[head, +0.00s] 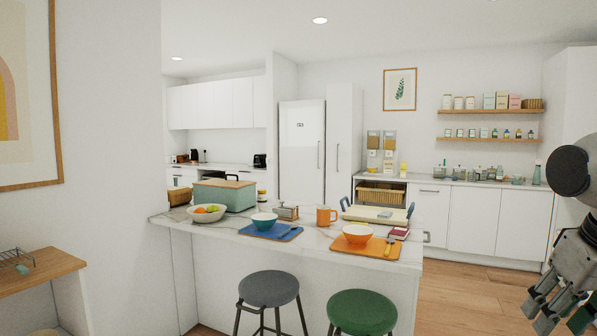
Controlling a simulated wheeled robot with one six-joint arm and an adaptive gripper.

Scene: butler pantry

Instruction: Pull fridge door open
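The fridge (301,152) is a tall white unit at the back of the room, beyond the island. Its door appears shut, with a vertical handle (318,154) near the right edge. The lower part of the fridge is hidden behind the island and the things on it. My gripper (549,312) is at the lower right edge of the view, fingers pointing down and left. It is far from the fridge. Its fingers look spread apart with nothing between them.
A marble-topped island (318,240) stands between me and the fridge, with bowls, boards and a green bread box (224,194) on it. A grey stool (269,289) and a green stool (362,312) stand at its front. Free wooden floor (470,295) lies right of the island.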

